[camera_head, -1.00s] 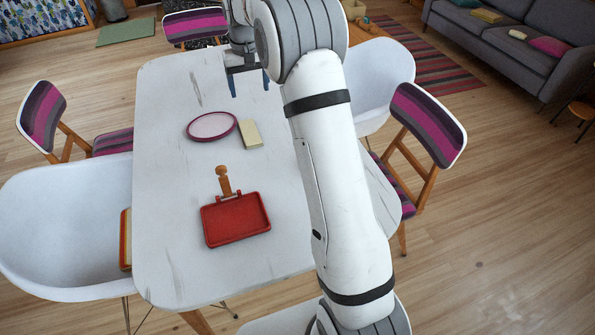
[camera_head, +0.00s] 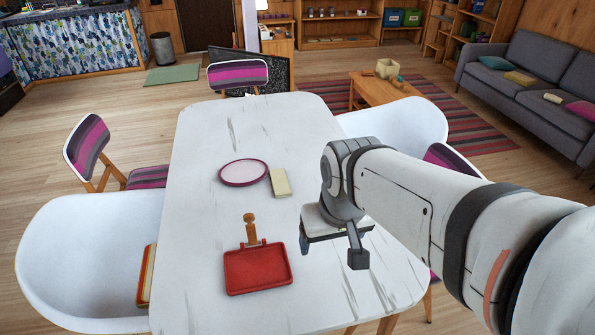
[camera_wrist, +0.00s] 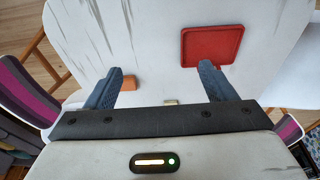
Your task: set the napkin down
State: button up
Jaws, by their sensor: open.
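A cream, flat rectangular piece, which may be the napkin (camera_head: 280,182), lies on the white table (camera_head: 205,293) against the right side of a round plate with a purple rim (camera_head: 243,172). My gripper (camera_head: 333,256) is over the right part of the table, right of the red tray (camera_head: 258,268) and nearer than the cream piece. In the wrist view my gripper's two blue-grey fingers (camera_wrist: 160,85) are wide apart with nothing held between them. The red tray (camera_wrist: 212,45) shows beyond the right finger. A small orange-brown piece (camera_wrist: 129,83) shows beside the left finger.
A wooden peg-shaped thing (camera_head: 249,229) stands at the tray's far edge. White and striped chairs surround the table; a thin orange-edged thing (camera_head: 147,275) rests on the left white chair (camera_head: 75,250). The far end of the table is clear.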

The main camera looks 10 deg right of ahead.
jog(key=w+b, duration=0.1)
jog(key=w, duration=0.8)
jog(key=t+b, duration=0.2)
jog(key=b, duration=0.2)
send_over(282, 187)
jog(key=s, duration=0.3)
jog(key=f, duration=1.7)
jog(key=shift+s+d+f, duration=0.1)
jog(key=shift+d+f, duration=0.15)
jog(key=shift+f, duration=0.05)
jog(key=x, duration=0.6)
jog(key=shift+a+f+p, duration=0.25)
jog(key=shift+f+p, duration=0.1)
jog(key=shift+f, duration=0.05)
jog(key=shift+c, duration=0.2)
